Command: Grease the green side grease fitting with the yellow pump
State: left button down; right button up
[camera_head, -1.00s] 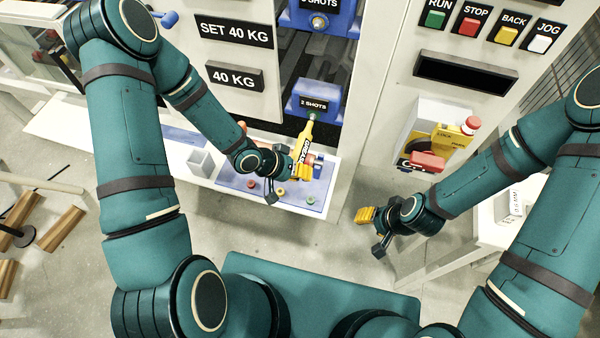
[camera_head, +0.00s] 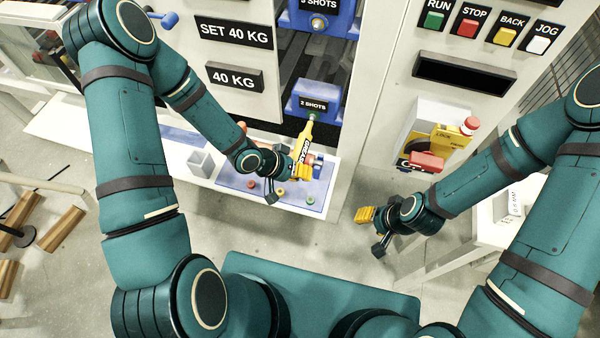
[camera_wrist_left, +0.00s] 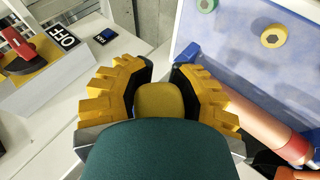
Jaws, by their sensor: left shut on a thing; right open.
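The yellow pump (camera_head: 304,145), with dark lettering on its side, is held upright but slightly tilted in front of the machine. My left gripper (camera_head: 303,174) is shut on its lower part. The pump's tip points up at the green grease fitting (camera_head: 313,117) under the blue block labelled "2 SHOTS" (camera_head: 314,104). The tip is at or very close to the fitting; I cannot tell whether they touch. In the left wrist view, yellow fingers with black pads stand on both sides of a yellow part of the pump (camera_wrist_left: 159,99). My right gripper (camera_head: 367,217) is open and empty, low in front of the machine.
Another blue block labelled "3 SHOTS" (camera_head: 322,18) sits higher up. Below the pump is a blue panel (camera_head: 315,199) with coloured round pieces. A yellow and red switch (camera_head: 428,160) is on the right post. A white table (camera_head: 480,232) stands at the right.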

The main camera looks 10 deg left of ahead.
pick_arm(q)
jog(key=shift+w+p, duration=0.35)
jog(key=shift+w, duration=0.2)
dwell(0.4)
jog(key=shift+s, duration=0.15)
jog(key=shift+s+b, duration=0.35)
jog(key=shift+s, duration=0.3)
dwell(1.2)
jog(key=shift+w+p, duration=0.45)
jog(key=shift+w, duration=0.35)
dwell(0.7)
jog(key=shift+s, duration=0.2)
jog(key=shift+s+b, duration=0.3)
jog(key=shift+s, duration=0.3)
dwell(0.5)
